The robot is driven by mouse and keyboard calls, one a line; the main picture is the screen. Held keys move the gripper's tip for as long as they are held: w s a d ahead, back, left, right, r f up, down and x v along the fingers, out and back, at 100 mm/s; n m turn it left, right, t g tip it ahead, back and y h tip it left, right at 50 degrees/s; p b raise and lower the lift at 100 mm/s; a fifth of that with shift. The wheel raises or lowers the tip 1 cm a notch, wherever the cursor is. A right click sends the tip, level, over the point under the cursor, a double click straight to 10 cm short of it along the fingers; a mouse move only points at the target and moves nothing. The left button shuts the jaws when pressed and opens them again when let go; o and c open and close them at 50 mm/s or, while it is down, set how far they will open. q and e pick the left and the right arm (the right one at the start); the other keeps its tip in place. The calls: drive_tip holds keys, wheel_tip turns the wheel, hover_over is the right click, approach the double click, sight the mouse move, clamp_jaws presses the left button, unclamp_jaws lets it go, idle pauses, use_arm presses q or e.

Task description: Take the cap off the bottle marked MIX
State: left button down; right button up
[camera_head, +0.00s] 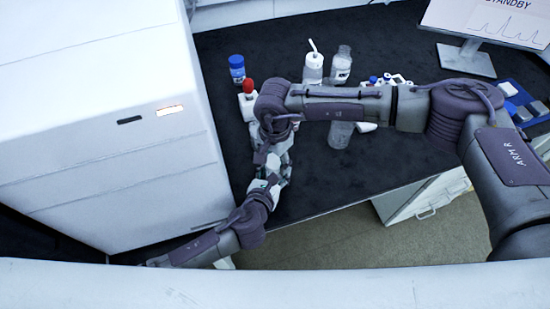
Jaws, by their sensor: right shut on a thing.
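My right gripper (276,160) reaches down over the dark bench from the upper right. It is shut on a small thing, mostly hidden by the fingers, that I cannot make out. My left gripper (268,185) comes up from the lower left and meets it there; its jaw opening is too small to tell. A bottle with a red cap (247,86) stands just above and left of my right wrist. A bottle with a blue cap (237,68) stands behind it. No MIX label is readable, so I cannot tell which bottle bears it.
A large white instrument (100,130) fills the left. A white squeeze bottle (313,66) and a clear bottle (341,65) stand behind my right arm. A monitor (490,22) and a blue tray (520,100) are at the right. The front bench (330,185) is clear.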

sight(275, 161)
drive_tip(key=n, duration=1.1)
drive_tip(key=shift+n, duration=0.4)
drive_tip(key=shift+w, duration=0.1)
drive_tip(key=shift+r, duration=0.25)
drive_tip(key=shift+r, duration=0.9)
drive_tip(key=shift+r, duration=0.1)
drive_tip(key=shift+r, duration=1.9)
use_arm(q)
drive_tip(key=shift+c, duration=1.4)
unclamp_jaws()
